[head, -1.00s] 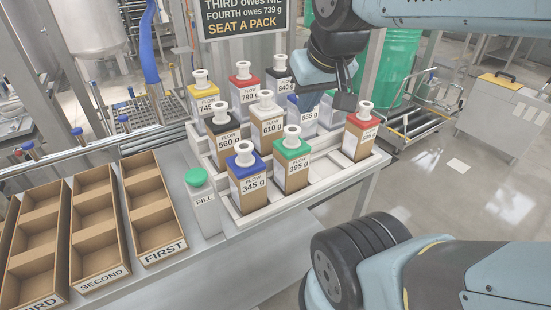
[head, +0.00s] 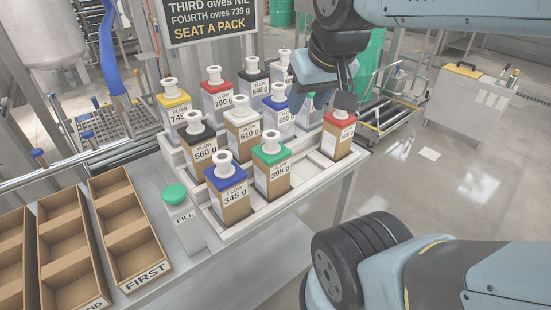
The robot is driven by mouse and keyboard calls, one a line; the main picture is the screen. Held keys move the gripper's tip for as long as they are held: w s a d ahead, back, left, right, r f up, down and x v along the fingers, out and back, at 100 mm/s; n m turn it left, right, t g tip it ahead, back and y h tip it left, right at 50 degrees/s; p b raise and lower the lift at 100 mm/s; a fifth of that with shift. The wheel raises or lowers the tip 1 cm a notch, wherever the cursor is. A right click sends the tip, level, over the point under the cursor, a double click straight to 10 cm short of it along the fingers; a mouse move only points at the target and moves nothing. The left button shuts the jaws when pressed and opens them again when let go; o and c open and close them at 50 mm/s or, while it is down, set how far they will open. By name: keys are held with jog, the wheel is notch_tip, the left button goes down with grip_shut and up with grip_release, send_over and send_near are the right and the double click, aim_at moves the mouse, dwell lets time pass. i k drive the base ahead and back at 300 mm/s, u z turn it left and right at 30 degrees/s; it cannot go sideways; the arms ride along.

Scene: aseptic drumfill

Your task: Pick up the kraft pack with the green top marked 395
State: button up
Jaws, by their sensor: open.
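The kraft pack with the green top marked 395 g (head: 273,172) stands upright in the front row of the white rack (head: 258,213). A white round spout sits on its green top. The blue-topped kraft pack marked 345 g (head: 228,196) stands just left of it. My gripper (head: 328,98) is open, above and behind the 395 pack to the right, near the red-topped kraft pack (head: 338,138). It appears apart from the 395 pack. The gripper partly hides the back right of the rack.
A FILL post (head: 183,220) stands left of the rack. The FIRST tray (head: 128,238) has empty compartments. A rack space is free between 395 and the red-topped pack.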

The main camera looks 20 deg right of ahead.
aim_at(271, 160)
jog(key=u, duration=0.65)
jog(key=i, duration=0.1)
jog(key=z, duration=2.55)
jog(key=k, duration=2.5)
jog(key=u, duration=0.8)
jog(key=i, duration=1)
jog(key=z, duration=0.05)
